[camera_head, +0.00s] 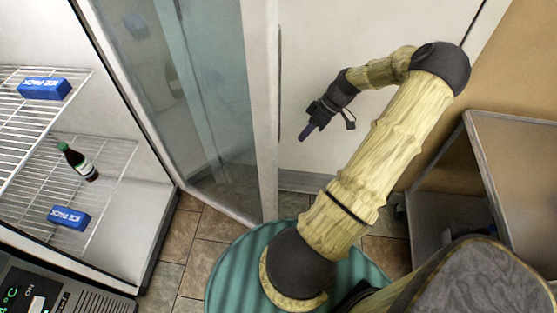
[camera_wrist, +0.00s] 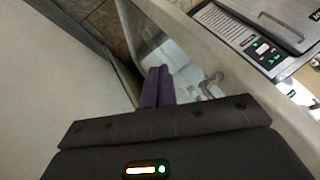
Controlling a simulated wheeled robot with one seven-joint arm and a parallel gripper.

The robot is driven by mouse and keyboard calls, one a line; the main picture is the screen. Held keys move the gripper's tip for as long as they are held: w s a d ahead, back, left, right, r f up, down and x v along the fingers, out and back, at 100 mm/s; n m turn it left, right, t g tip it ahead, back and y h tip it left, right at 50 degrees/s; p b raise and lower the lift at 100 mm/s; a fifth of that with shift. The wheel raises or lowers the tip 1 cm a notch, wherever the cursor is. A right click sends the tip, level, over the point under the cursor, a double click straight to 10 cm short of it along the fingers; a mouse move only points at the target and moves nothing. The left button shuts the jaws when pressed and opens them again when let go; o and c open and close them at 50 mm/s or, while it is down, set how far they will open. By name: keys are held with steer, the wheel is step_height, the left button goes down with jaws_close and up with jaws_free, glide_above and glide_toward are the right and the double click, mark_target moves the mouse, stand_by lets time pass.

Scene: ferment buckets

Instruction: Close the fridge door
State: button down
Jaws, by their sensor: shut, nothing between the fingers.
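The fridge door (camera_head: 200,105) is a glass panel in a white frame. It stands open in the head view, swung out from the fridge on the left. The fridge interior shows wire shelves (camera_head: 35,105). My gripper (camera_head: 305,134) is right of the door's free edge (camera_head: 272,130), apart from it in the picture, and points down and left. Its purple fingers are shut and empty. In the wrist view the fingers (camera_wrist: 158,88) show against a pale framed glass surface, probably the door. I cannot tell whether they touch it.
Blue ice packs (camera_head: 44,88) and a dark bottle (camera_head: 78,162) are on the fridge shelves. A control panel (camera_head: 40,290) is at the lower left. A grey open cabinet (camera_head: 500,150) stands at the right. Tiled floor (camera_head: 190,250) shows below the door.

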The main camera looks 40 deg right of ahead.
steer(key=a+f, duration=0.8)
steer(key=a, duration=0.1)
steer(key=shift+a+b, duration=0.3)
steer(key=shift+b, duration=0.1)
stand_by(0.4)
